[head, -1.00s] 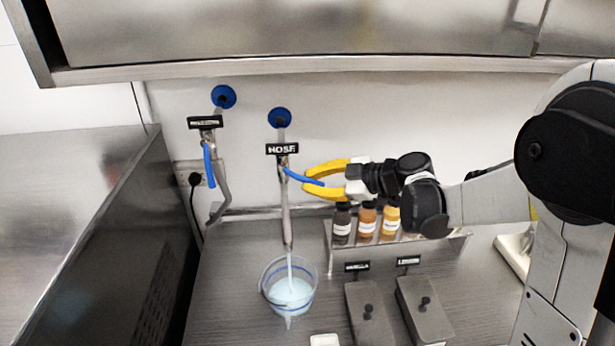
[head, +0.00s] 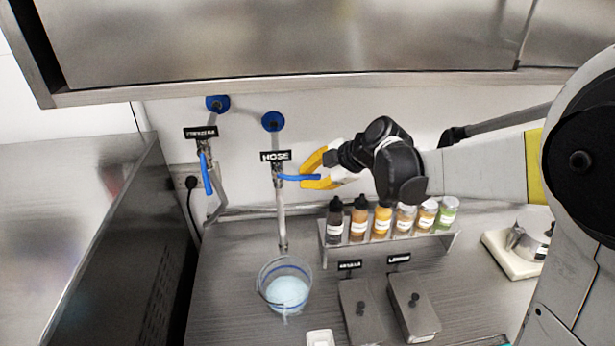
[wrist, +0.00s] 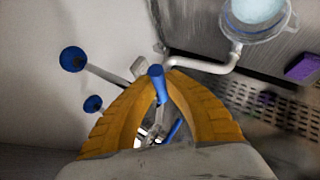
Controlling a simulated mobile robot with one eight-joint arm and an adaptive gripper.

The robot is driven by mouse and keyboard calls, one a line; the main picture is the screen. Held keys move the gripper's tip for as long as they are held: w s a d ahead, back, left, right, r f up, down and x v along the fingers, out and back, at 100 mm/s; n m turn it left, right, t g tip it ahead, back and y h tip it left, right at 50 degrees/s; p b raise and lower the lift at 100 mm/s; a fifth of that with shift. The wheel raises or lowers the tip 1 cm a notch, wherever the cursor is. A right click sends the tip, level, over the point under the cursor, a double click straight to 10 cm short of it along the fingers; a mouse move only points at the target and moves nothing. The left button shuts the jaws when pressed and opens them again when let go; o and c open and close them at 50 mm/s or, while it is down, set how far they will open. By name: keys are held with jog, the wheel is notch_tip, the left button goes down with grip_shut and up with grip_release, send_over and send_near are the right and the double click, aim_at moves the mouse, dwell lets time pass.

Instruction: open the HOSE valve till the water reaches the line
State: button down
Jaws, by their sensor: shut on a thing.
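The HOSE valve's blue lever (head: 298,178) sticks out to the right, nearly level, under the HOSE sign (head: 275,156). My gripper (head: 308,178) has its yellow fingers shut on the lever; in the wrist view the lever (wrist: 157,82) shows between the fingertips (wrist: 160,76). The metal spout (head: 282,225) hangs over a clear bucket (head: 263,283). No stream shows below the spout. Pale blue water (head: 287,291) stands in the bucket, near a blue line around its wall. I cannot tell exactly how its surface meets the line.
Another valve with a blue lever (head: 206,173) is to the left. A rack of several bottles (head: 385,243) stands to the right, below my arm. Two lidded grey containers (head: 412,305) and a small white dish (head: 320,338) are in front. A steel cabinet (head: 290,45) overhangs above.

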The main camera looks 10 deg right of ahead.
jog(key=c, duration=1.4)
grip_release()
jog(key=shift+w+a, duration=0.1)
jog(key=v, duration=1.2)
jog(key=s+d+f+m+h+b, duration=0.1)
jog(key=s+f+m+h+b, duration=0.1)
jog(key=s+f+m+b, duration=0.4)
jog(key=s+d+f+m+h+b, duration=0.2)
jog(key=s+f+m+b, duration=0.5)
jog(key=f, duration=0.7)
jog(key=s+d+f+m+h+b, duration=0.1)
jog(key=s+f+m+h+b, duration=0.2)
jog(key=s+f+m+b, duration=0.3)
jog(key=shift+s+d+f+m+t+b, duration=0.1)
jog(key=shift+s+f+m+b, duration=0.05)
jog(key=shift+s+f+b, duration=0.45)
jog(key=shift+s+f+m+t+b, duration=0.1)
jog(key=shift+s+f+b, duration=0.15)
jog(key=shift+f+b, duration=0.35)
jog(key=shift+s+d+f+m+t+b, duration=0.15)
jog(key=shift+s+f+b, duration=0.3)
jog(key=shift+f, duration=0.4)
